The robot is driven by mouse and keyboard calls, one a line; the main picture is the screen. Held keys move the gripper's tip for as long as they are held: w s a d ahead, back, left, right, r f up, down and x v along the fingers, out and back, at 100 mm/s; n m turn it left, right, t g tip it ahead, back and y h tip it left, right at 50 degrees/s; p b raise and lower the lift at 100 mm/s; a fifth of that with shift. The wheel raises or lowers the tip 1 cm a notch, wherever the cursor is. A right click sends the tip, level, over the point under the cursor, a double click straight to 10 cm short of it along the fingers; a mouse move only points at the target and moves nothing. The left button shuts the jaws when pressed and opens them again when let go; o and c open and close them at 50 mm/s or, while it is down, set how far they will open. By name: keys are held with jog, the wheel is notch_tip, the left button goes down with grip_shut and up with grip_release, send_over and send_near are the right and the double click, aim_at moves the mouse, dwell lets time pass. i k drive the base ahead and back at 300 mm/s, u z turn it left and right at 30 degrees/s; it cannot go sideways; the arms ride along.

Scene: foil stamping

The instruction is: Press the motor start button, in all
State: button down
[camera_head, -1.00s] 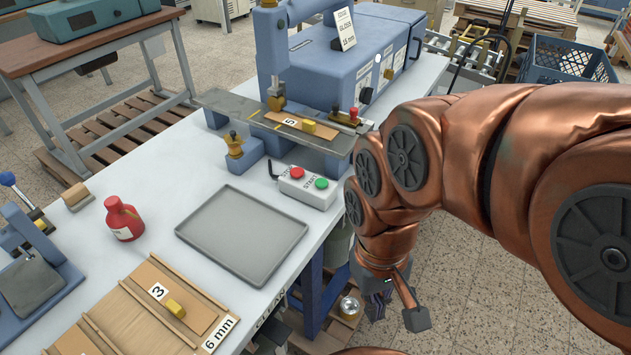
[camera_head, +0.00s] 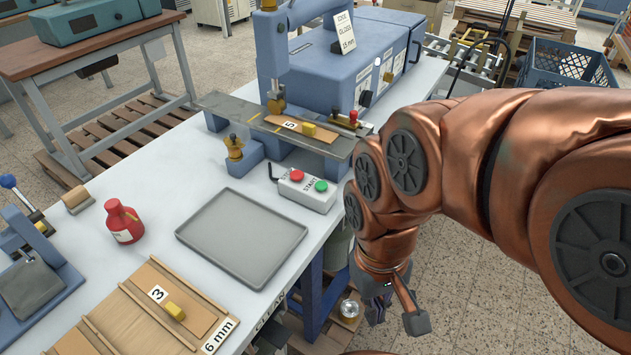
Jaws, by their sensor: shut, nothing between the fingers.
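The motor start button is a green button (camera_head: 321,186) on a small white control box (camera_head: 307,193) at the front of the blue stamping machine (camera_head: 340,60). My gripper (camera_head: 394,312) hangs at the lower end of my copper-coloured arm, to the right of the table edge. It is lower in the picture than the box, well apart from it and empty.
An empty grey tray (camera_head: 241,238) lies in front of the box. A wooden board marked 5 (camera_head: 310,133) lies on the machine bed. A red bottle (camera_head: 123,222) and a wooden fixture (camera_head: 115,318) holding a board marked 3 are at the left.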

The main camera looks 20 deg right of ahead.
aim_at(319, 185)
jog(key=u, duration=2.7)
jog(key=k, duration=1.6)
jog(key=u, duration=0.3)
